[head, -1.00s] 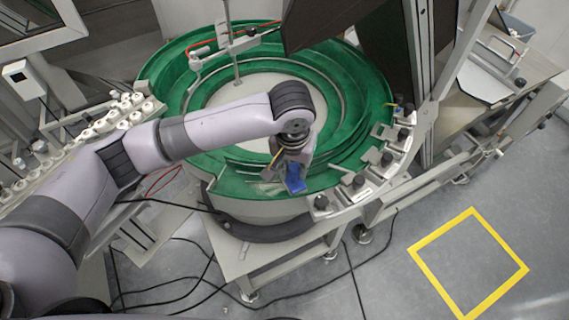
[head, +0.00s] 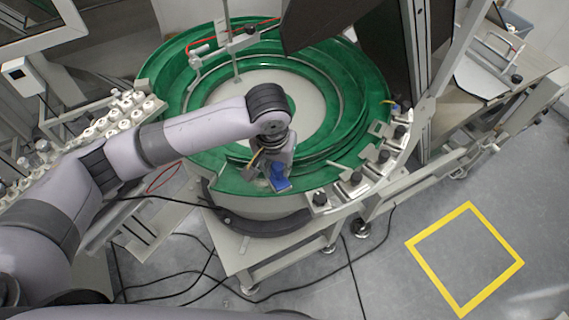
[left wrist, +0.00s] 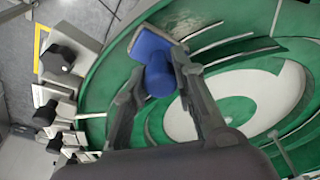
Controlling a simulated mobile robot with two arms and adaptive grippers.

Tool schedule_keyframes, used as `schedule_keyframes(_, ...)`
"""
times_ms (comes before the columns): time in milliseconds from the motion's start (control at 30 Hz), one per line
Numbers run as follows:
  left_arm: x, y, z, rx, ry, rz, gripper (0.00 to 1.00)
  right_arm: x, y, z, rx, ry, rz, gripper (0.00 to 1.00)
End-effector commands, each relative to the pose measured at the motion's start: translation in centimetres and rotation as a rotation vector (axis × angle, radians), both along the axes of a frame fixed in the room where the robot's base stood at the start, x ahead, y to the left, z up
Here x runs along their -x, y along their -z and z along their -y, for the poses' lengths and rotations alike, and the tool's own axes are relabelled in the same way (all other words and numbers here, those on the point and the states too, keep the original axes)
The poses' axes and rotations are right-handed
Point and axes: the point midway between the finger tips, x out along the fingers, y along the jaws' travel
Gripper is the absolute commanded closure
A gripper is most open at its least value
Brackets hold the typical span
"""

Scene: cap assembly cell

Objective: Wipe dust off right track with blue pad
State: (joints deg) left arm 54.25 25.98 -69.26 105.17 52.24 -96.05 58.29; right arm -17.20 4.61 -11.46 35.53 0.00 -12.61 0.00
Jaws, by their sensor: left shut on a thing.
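My left gripper (head: 277,174) is shut on the blue pad (head: 281,183) over the near rim of the green bowl track (head: 372,85). In the left wrist view the blue pad (left wrist: 152,48) sits between the fingers, its flat end toward the green track surface. A pale greyish patch (left wrist: 195,16) lies on the green beside the pad; I cannot tell for sure that it is dust. Contact between pad and track is not clear. My right gripper is not in view.
A rail with black knobs (head: 346,188) runs along the bowl's right side. White caps (head: 113,112) line a track at the left. A thin post (head: 235,55) and dark panels stand at the back. A yellow floor square (head: 465,258) is at the lower right.

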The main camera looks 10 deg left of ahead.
Motion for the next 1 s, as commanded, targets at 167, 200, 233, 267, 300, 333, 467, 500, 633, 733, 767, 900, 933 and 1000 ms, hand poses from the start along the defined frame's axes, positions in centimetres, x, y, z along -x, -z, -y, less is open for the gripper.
schedule_keyframes(167,0.2,0.1,-1.1,-0.005,-0.003,-0.004,0.98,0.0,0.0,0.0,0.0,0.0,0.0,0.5)
schedule_keyframes(200,0.3,0.1,-1.4,-0.005,-0.003,-0.004,0.98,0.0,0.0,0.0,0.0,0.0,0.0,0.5)
schedule_keyframes(233,0.4,0.1,-1.7,-0.005,-0.002,-0.004,0.98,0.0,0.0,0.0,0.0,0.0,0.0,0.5)
schedule_keyframes(267,0.4,0.1,-2.0,-0.005,-0.002,-0.004,0.98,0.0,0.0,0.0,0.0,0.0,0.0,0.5)
schedule_keyframes(300,0.5,0.1,-2.3,-0.005,-0.003,-0.004,0.98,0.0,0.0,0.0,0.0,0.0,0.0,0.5)
schedule_keyframes(333,0.5,0.1,-2.6,-0.005,-0.003,-0.004,0.98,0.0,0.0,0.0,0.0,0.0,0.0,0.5)
schedule_keyframes(467,0.7,0.0,-3.4,-0.003,-0.002,-0.003,0.98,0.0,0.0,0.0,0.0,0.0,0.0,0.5)
schedule_keyframes(500,0.7,-0.1,-3.5,-0.003,0.0,-0.004,0.98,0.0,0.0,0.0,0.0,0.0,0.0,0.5)
schedule_keyframes(633,0.7,-0.1,-3.8,-0.003,0.0,-0.004,0.98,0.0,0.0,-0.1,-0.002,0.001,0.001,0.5)
schedule_keyframes(733,0.8,0.0,-4.5,-0.004,-0.001,-0.003,0.98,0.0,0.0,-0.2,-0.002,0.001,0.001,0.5)
schedule_keyframes(767,0.9,0.0,-4.7,-0.003,-0.002,-0.003,0.98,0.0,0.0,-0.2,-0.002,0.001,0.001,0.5)
schedule_keyframes(900,1.1,0.1,-6.0,-0.003,-0.002,-0.003,0.98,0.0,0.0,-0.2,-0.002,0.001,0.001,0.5)
schedule_keyframes(933,1.2,0.2,-6.2,-0.004,-0.001,-0.004,0.98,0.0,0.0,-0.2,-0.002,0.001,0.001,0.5)
schedule_keyframes(1000,1.3,0.2,-6.8,-0.005,-0.003,-0.004,0.98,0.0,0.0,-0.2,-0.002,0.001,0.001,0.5)
